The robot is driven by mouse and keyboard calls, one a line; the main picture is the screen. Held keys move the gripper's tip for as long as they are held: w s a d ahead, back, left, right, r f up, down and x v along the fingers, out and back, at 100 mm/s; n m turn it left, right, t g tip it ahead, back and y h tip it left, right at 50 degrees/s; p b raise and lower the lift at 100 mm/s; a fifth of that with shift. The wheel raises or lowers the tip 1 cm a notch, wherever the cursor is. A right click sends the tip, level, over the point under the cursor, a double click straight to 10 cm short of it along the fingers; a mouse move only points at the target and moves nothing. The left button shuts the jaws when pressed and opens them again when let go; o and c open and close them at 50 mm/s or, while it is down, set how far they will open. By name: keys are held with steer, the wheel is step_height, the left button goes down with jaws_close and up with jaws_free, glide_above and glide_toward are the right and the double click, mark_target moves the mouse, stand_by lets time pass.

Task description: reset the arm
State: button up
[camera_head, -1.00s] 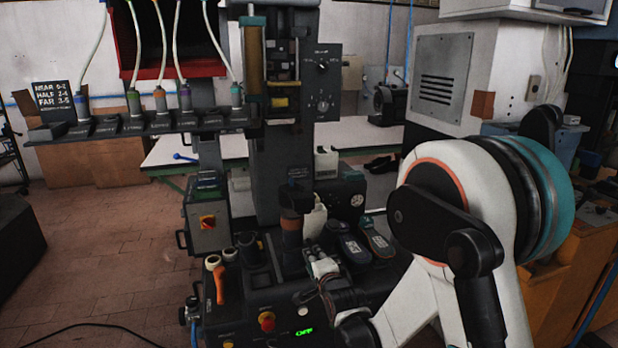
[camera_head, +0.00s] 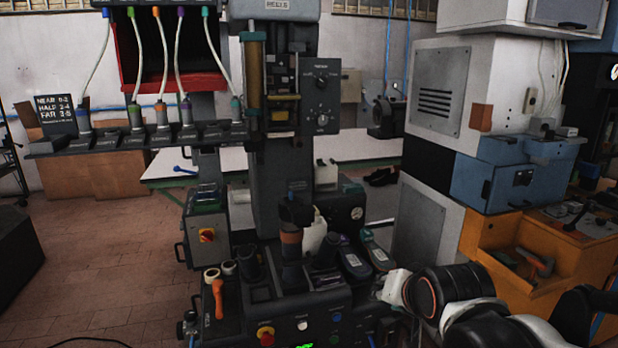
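My arm is in the lower right of the head view, with a black link ringed in orange and white parts near the bottom edge. What seems to be my gripper (camera_head: 388,322) is a dark shape under the white end of the arm, low beside the press console. Its fingers are not clear, and I cannot tell whether it is open or holds anything. The heel press (camera_head: 270,170) stands upright left of the arm.
A blue box (camera_head: 495,186) and an orange bench (camera_head: 540,285) are at right.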

steer(key=s+d+f+n+g, duration=0.1)
steer(key=s+d+n, duration=0.1)
steer(key=s, duration=0.5)
steer(key=s+d+f+n+g, duration=0.1)
steer(key=s+d+n, duration=0.1)
steer(key=s, duration=0.6)
steer(key=shift+s+g+h, duration=0.25)
steer(key=shift+g+h, duration=0.05)
steer(key=shift+h, duration=0.1)
